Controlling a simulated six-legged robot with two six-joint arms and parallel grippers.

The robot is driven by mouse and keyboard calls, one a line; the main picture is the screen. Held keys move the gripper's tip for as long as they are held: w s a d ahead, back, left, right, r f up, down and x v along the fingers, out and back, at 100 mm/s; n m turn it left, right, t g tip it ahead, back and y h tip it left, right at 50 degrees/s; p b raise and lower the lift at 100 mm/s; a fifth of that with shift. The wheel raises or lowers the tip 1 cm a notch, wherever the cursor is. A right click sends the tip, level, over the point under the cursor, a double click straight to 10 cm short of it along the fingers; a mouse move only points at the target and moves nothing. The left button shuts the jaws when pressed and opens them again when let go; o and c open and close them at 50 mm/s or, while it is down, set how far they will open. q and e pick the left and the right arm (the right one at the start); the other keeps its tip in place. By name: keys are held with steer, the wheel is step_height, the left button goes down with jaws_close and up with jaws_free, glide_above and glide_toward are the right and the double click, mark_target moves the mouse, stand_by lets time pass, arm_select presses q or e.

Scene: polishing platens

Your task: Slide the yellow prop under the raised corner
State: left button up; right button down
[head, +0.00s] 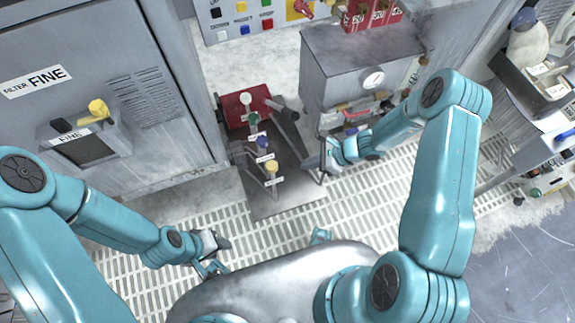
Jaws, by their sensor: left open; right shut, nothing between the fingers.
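I cannot tell for sure which yellow thing is the prop. A yellow block-like piece (98,109) sits on top of the small FINE box on the left cabinet. A yellow-topped knob (272,166) stands on the dark plate (287,206) in the middle. The grey box with a gauge (335,68) stands behind it; I cannot make out whether one of its corners is raised. My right gripper (322,162) is shut and empty beside the plate's right edge. My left gripper (219,256) is open and empty over the grating, left of the plate's near end.
The grey FINE cabinet (70,175) fills the left side. A button panel (245,18) and red numbered blocks (372,14) are at the back. A tray (545,95) and a bench stand at the right. Slatted grating (365,205) lies open right of the plate.

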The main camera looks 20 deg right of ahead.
arm_select(q)
steer(key=shift+f+b, duration=0.8)
steer(key=shift+f, duration=0.25)
arm_select(e)
steer(key=w+a+f, duration=0.2)
steer(key=w+a, duration=0.1)
steer(key=a, duration=0.3)
steer(key=shift+a+f, duration=0.15)
steer(key=shift+f, duration=0.2)
arm_select(q)
steer(key=shift+a, duration=0.15)
arm_select(e)
steer(key=shift+a, duration=0.1)
